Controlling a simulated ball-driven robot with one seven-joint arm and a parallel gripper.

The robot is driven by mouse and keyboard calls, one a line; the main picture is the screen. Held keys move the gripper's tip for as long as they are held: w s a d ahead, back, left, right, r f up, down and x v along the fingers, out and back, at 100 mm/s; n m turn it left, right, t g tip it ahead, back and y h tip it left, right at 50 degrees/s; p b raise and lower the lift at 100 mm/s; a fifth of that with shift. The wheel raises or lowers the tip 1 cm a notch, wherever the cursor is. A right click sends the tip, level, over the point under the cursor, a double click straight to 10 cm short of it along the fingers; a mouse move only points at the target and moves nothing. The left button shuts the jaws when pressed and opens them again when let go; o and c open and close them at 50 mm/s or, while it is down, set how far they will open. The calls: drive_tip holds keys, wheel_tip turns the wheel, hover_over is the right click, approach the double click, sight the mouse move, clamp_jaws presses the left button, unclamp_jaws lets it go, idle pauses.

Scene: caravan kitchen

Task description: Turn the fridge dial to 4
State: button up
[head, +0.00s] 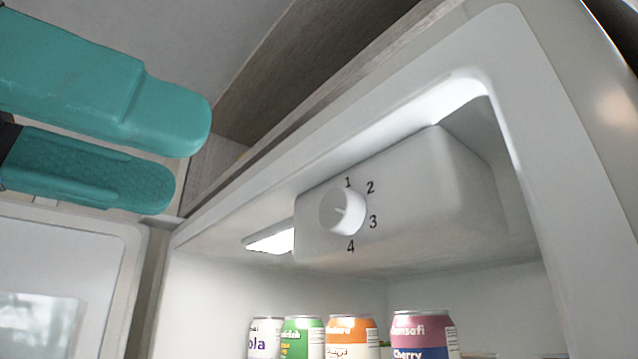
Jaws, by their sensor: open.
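The fridge dial (343,211) is a round white knob on the white control box (430,190) under the fridge's ceiling. The numbers 1, 2, 3 and 4 run from its top down its right side, with 4 below it. A small pale mark shows on its face, but I cannot tell which number it points to. My gripper (178,158), with two teal fingers, is at the upper left, open and empty. It is apart from the dial, to its left and higher in the picture.
Several drink cans (352,335) stand in the fridge below the control box. The fridge's pale frame (545,130) edges the opening at the right. The open door (60,235) is at the lower left. Grey wood panelling (290,75) runs above the fridge.

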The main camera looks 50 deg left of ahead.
sight(333, 204)
drive_tip(key=w+p, duration=0.1)
drive_tip(key=w, duration=0.2)
drive_tip(key=w+d+p, duration=0.1)
drive_tip(key=w, duration=0.5)
drive_tip(key=shift+w+d+p, duration=0.1)
drive_tip(key=shift+d+p, duration=0.15)
drive_tip(key=shift+p, duration=0.15)
clamp_jaws()
drive_tip(key=shift+f+m+b, duration=0.1)
drive_tip(key=shift+m+b, duration=1)
drive_tip(key=m+b, duration=0.2)
drive_tip(key=m, duration=0.1)
drive_tip(key=m+b, duration=0.2)
drive_tip(key=m, duration=0.4)
drive_tip(key=shift+d+y+b, duration=0.1)
drive_tip(key=shift+y+b, duration=0.25)
drive_tip(key=shift+y, duration=0.05)
drive_tip(key=shift+r+m+g, duration=0.2)
drive_tip(key=shift+m+g, duration=0.1)
